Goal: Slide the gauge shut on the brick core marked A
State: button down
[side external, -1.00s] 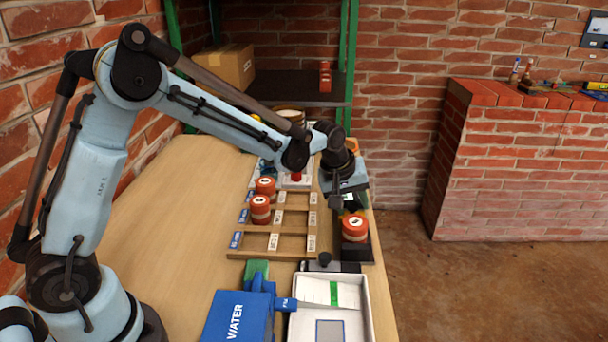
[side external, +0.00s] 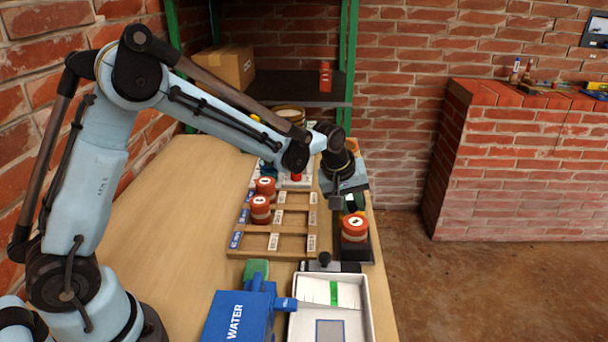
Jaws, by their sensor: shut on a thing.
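A red brick core (side external: 355,228) with a pale band stands upright on the black bed of the gauge (side external: 363,253) at the table's right edge. A dark mark shows on its top, too small to read. My gripper (side external: 337,204) points down at the far end of the gauge, just behind the core. It is shut on what looks like the gauge's sliding part, mostly hidden by the gripper. I cannot tell whether the slider touches the core.
A wooden rack (side external: 280,243) left of the gauge holds two more red cores (side external: 260,208) (side external: 265,188). A blue WATER container (side external: 236,318) and a white tray (side external: 362,292) stand in front. The table's left side is clear.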

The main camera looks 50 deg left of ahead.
jog(key=shift+d, duration=0.3)
jog(key=shift+s+d+r, duration=0.1)
jog(key=shift+s+d, duration=0.65)
jog(key=shift+s, duration=0.05)
jog(key=c, duration=1)
grip_release()
jog(key=shift+c, duration=0.2)
jog(key=shift+o, duration=0.4)
jog(key=shift+a, duration=0.1)
jog(key=shift+s+a, duration=0.1)
jog(key=shift+s, duration=0.05)
notch_tip(320, 180, up, 7)
